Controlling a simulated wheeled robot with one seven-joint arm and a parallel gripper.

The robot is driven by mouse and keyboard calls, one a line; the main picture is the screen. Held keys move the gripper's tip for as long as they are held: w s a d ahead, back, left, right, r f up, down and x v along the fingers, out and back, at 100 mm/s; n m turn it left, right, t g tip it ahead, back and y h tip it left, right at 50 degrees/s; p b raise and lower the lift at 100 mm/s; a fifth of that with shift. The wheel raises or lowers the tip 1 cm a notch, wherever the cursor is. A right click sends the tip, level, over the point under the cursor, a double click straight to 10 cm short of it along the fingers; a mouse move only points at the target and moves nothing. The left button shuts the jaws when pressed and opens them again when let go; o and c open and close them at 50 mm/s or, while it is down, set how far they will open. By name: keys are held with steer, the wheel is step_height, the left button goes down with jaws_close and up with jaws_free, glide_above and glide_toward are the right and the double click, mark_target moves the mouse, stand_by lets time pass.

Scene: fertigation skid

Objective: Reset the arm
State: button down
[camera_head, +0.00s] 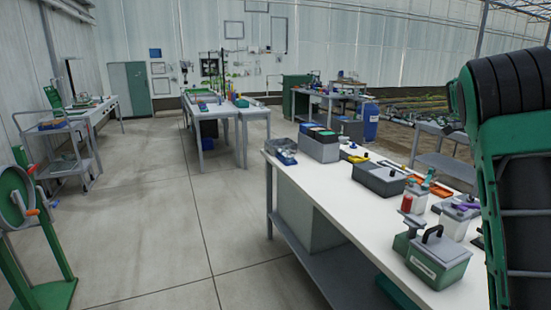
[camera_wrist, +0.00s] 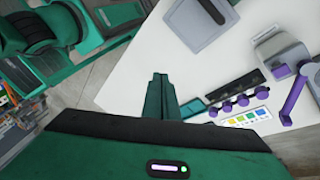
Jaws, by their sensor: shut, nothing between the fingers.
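My gripper (camera_wrist: 160,92) shows in the wrist view as a green body with its fingers together and nothing between them. It is over or near a white tabletop (camera_wrist: 135,85), though its height above the top is hard to judge. In the head view my green and black arm stands at the right edge, and the gripper itself is not visible there.
A white workbench (camera_head: 300,178) at the right carries a grey lidded box (camera_head: 379,180), a green-grey handled box (camera_head: 438,260) and several small items. A trolley (camera_head: 65,150) and a green reel stand (camera_head: 40,240) are at the left. The floor between is clear.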

steer(key=s+a+f+n+t, duration=0.1)
steer(key=s+a+f+n, duration=0.2)
steer(key=s+n, duration=0.3)
steer(key=s+a+f+n+t, duration=0.2)
steer(key=s+a+f+n, duration=0.2)
steer(key=s, duration=1)
steer(key=s+a+f+n+t, duration=0.1)
steer(key=s+a+f+n, duration=0.2)
steer(key=s+a+n, duration=0.3)
steer(key=s+n, duration=0.2)
steer(key=s, duration=0.2)
steer(key=shift+a+f+t+y, duration=0.3)
steer(key=shift+a+f, duration=0.05)
steer(key=shift+s, duration=0.15)
